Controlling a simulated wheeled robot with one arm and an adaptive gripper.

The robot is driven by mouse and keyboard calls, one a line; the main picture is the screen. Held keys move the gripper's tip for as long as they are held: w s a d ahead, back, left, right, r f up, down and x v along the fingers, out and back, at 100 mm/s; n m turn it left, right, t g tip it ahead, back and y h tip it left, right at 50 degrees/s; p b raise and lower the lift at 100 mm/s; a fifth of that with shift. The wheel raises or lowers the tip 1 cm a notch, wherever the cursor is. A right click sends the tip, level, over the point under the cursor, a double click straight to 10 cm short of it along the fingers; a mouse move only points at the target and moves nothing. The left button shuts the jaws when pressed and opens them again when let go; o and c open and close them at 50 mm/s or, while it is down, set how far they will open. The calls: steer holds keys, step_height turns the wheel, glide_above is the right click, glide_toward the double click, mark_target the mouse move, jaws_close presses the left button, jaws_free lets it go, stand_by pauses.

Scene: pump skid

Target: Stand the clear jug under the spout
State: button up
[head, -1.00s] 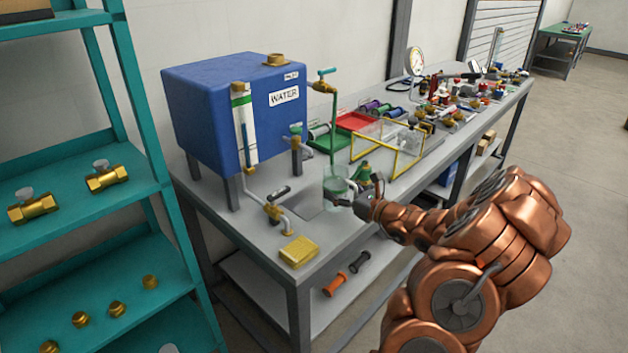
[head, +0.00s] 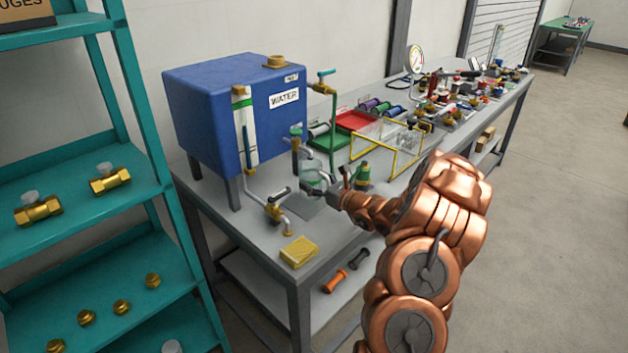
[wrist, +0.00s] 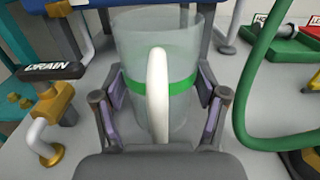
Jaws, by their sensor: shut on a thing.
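The clear jug (head: 313,178) has a green band and a white handle. It looks empty and roughly upright. My gripper (head: 325,191) is shut on it; in the wrist view the fingers press both sides of the jug (wrist: 160,40), with the handle facing me. A bent grey spout (head: 287,226) with a brass valve (head: 273,209) stands to the left of the jug; its lever reads DRAIN in the wrist view (wrist: 62,70). Another brass tap (head: 297,142) is on the tank, just behind the jug. Whether the jug touches the bench is unclear.
The blue water tank (head: 230,110) stands behind on the grey bench. A yellow sponge-like block (head: 299,251) is at the front edge. A green pipe (head: 334,130) and yellow frame (head: 388,158) stand to the right.

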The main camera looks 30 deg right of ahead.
steer(key=shift+f+b, duration=0.55)
steer(key=shift+f, duration=0.15)
steer(key=o, duration=1.1)
steer(key=shift+o, duration=0.2)
steer(key=shift+r, duration=0.15)
